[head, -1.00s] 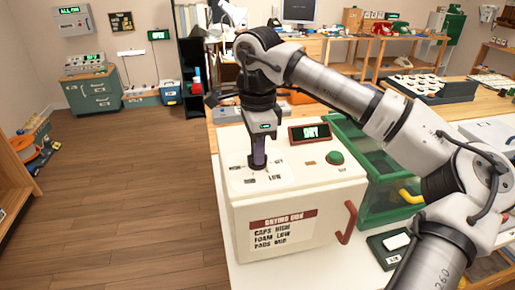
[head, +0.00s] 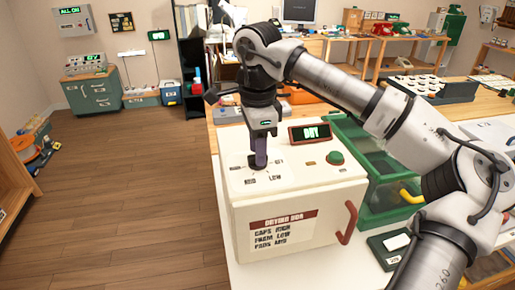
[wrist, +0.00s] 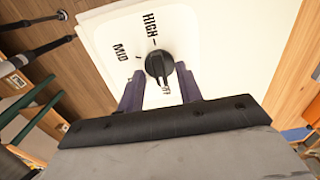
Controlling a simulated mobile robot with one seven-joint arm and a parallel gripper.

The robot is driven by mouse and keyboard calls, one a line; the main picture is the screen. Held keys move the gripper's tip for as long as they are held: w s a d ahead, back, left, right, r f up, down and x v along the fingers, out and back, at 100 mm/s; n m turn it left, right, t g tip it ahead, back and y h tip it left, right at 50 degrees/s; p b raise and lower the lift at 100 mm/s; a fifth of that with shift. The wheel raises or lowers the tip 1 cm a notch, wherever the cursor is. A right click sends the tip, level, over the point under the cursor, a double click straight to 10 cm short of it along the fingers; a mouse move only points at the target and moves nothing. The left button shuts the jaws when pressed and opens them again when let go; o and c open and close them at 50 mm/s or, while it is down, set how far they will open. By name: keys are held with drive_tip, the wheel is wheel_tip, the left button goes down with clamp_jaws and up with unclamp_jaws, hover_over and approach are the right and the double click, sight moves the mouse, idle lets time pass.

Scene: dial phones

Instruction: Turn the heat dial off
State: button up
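The heat dial is a round black knob (wrist: 159,64) on the white top of the drying box (head: 295,192). In the wrist view my gripper's two purple fingers (wrist: 160,76) stand apart, one on each side of the dial's near edge, with gaps visible. The dial's exact pointer direction is hard to tell.
A lit display (head: 310,134) and a green button (head: 335,158) sit on the box top, right of the dial. A red handle (head: 347,222) is on its front. A green bin (head: 385,190) stands close on the right. Open floor lies left.

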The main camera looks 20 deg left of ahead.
wheel_tip(320, 180, up, 13)
drive_tip(key=shift+b, duration=0.3)
idle(0.5)
